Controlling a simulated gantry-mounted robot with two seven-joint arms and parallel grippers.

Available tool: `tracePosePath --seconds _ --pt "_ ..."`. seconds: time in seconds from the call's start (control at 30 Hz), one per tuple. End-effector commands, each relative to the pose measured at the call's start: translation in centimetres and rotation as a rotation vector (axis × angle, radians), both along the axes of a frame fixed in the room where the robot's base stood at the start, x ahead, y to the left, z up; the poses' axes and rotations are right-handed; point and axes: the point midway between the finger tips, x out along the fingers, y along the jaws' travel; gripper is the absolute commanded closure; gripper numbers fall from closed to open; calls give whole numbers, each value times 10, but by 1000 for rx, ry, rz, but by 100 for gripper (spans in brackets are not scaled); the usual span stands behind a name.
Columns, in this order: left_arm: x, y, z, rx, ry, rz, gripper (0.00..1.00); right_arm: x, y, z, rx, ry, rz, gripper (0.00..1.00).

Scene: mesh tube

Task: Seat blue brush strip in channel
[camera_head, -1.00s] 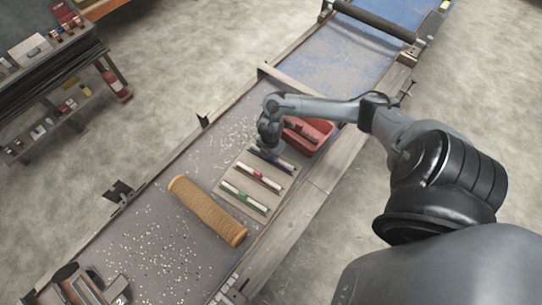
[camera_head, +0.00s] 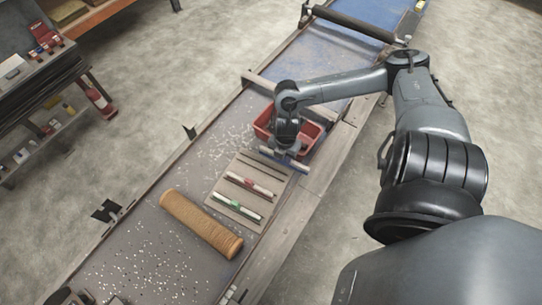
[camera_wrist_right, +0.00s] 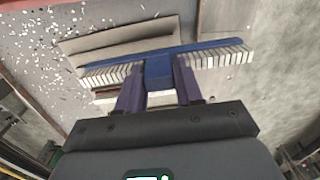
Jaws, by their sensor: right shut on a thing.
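My right gripper (camera_head: 287,143) is shut on the blue brush strip (camera_head: 298,163), beside the red bin and over the far end of the slotted tan board (camera_head: 225,196). In the right wrist view, the strip (camera_wrist_right: 215,47) runs across between the fingers of the gripper (camera_wrist_right: 159,85), with its white bristles facing the camera. Part of the board (camera_wrist_right: 125,38) shows behind it. A red-marked strip (camera_head: 250,186) and a green-marked strip (camera_head: 236,206) lie on the board. The strip's gap to the board cannot be judged. My left gripper is out of view.
The red bin (camera_head: 264,121) stands on the bench just behind the right gripper. A tan roll (camera_head: 201,223) lies across the bench nearer the camera. White bits are scattered on the grey bench top (camera_head: 150,250). A raised side rail (camera_head: 290,215) runs along the right.

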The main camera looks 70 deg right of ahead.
Motion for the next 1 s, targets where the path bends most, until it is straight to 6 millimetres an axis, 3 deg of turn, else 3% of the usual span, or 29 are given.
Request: tracePosePath --seconds 0.17,0.5,0.77,1.0 --pt "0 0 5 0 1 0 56 -18 -3 11 -5 4 1 98" --pt "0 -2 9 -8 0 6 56 -28 -2 18 1 0 1 98" --pt "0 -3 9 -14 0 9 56 -17 0 23 3 -6 -11 98" --pt "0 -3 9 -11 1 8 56 6 10 30 4 -10 -26 98"
